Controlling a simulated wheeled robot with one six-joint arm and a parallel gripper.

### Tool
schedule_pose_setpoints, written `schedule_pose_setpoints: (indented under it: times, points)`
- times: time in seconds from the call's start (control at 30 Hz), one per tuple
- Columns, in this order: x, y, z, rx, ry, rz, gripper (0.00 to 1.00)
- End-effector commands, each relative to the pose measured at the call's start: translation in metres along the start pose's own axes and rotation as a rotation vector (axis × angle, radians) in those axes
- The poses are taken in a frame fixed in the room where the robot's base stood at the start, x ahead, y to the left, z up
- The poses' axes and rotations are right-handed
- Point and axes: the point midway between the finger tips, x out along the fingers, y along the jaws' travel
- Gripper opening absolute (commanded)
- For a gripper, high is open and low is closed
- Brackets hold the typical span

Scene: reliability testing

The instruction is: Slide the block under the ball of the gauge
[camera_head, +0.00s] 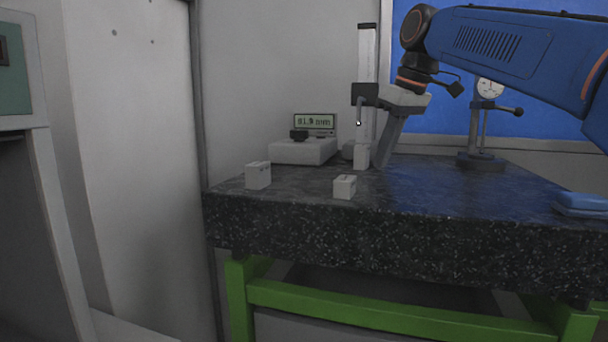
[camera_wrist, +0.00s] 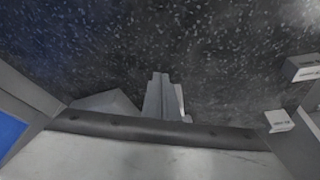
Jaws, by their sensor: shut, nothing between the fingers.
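The gauge (camera_head: 367,60) is a tall pale column at the back of the dark stone table, with a dark carriage and a thin probe arm. Its small ball (camera_head: 358,123) hangs at the end of this arm. A pale upright block (camera_head: 361,157) stands on the table below the ball, with a visible gap between them; exact alignment in depth cannot be told. My gripper (camera_head: 379,163) points down just right of this block, close to the table; whether it touches is unclear. In the wrist view my gripper (camera_wrist: 160,76) is shut and empty.
Two other pale blocks (camera_head: 258,175) (camera_head: 345,187) stand near the front left. A white box (camera_head: 303,151) and digital display (camera_head: 315,121) stand at the back. A dial gauge stand (camera_head: 482,161) is to the right; blue folded cloths (camera_head: 581,204) lie at the right edge.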

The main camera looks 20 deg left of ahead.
Motion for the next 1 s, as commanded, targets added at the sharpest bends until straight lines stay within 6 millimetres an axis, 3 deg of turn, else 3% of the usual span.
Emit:
schedule_pose_setpoints:
  times: [0.53,1.0]
  points:
    - [-0.002,-0.001,-0.002,0.0,0.0,0.0,0.0]
    - [0.003,-0.009,-0.016,-0.001,0.001,0.0,0.0]
